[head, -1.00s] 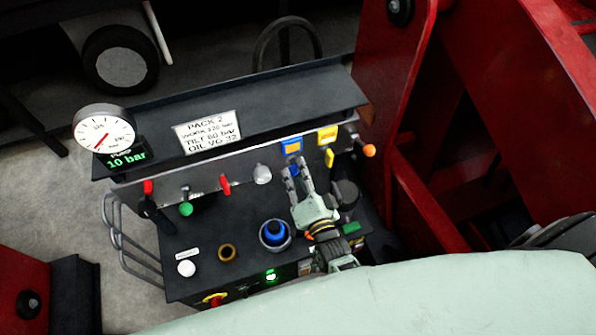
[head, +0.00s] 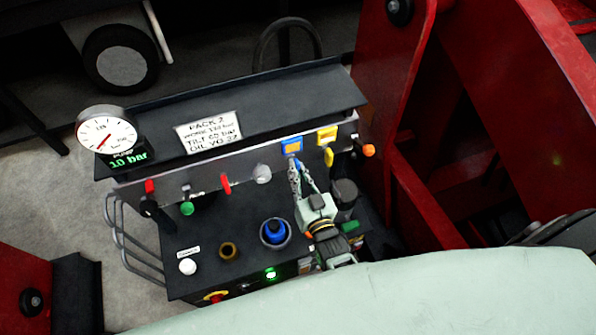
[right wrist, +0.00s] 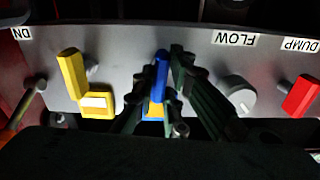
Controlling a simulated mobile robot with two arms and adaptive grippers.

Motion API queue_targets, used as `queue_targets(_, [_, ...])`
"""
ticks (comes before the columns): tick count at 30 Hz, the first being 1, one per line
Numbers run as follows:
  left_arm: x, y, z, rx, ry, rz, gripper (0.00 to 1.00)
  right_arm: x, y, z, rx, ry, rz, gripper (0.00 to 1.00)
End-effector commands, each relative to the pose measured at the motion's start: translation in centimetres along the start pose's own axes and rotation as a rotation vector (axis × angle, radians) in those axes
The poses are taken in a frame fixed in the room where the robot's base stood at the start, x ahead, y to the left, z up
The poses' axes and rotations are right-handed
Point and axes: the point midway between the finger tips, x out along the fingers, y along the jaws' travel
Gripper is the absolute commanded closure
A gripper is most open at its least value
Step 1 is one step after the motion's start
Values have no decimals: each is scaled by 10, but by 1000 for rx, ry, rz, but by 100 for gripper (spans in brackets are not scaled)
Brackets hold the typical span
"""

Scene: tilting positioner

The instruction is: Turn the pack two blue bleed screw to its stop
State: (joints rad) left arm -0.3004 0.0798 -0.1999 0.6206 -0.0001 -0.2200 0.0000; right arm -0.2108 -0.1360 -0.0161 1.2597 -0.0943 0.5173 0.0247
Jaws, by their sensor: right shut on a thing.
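The blue bleed screw (right wrist: 161,72) has a bar-like handle on the grey front panel of pack two, over a blue-and-yellow tag. My right gripper (head: 298,166) reaches up to it from below, under the blue tag (head: 291,146). In the right wrist view, its two dark fingers (right wrist: 165,78) are closed on either side of the blue handle, which stands roughly upright in that picture. In the head view the fingers mostly hide the screw. My left gripper is not in view.
A yellow handle (right wrist: 70,74) and a yellow tag sit beside the screw. A grey flow knob (right wrist: 238,97) and red dump handle (right wrist: 301,96) are on its other side. The pump gauge (head: 106,136) display reads 10 bar.

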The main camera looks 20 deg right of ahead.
Motion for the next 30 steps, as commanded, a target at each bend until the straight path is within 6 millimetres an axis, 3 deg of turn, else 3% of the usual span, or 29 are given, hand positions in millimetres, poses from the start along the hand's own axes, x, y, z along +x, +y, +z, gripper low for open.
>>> queue_targets(23, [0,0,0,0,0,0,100,0,0,1,-98,-3,0,100])
queue_targets(24, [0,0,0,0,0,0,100,0,0,1,-98,-3,0,85])
queue_targets(30, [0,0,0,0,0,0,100,0,0,1,-96,-1,0,70])
